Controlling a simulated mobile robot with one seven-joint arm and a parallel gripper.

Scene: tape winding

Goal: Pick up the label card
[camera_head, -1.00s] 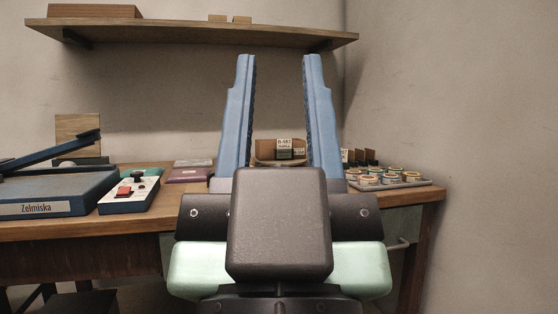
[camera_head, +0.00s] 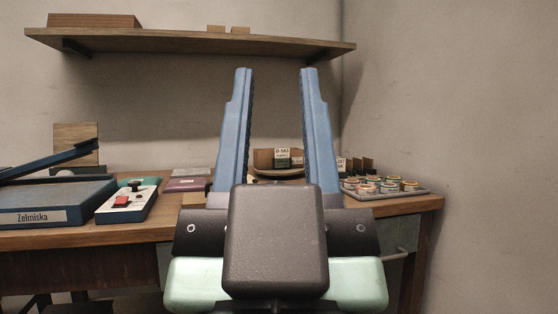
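A small white label card (camera_head: 282,152) with dark print stands at the back of the table, seen between my gripper's fingers. It is in or in front of a brown open box (camera_head: 263,159); I cannot tell which. My gripper (camera_head: 275,72) is open, its two blue fingers pointing up in the picture, wide apart with nothing between them. It is nearer the camera than the card and not touching it. Its dark body hides the table's middle front.
A blue machine (camera_head: 50,200) with a lever and a white control box (camera_head: 127,205) stand on the wooden table (camera_head: 400,208) at left. A maroon box (camera_head: 187,185) lies nearby. A tray of tape rolls (camera_head: 400,192) is at right. A shelf (camera_head: 190,39) hangs above.

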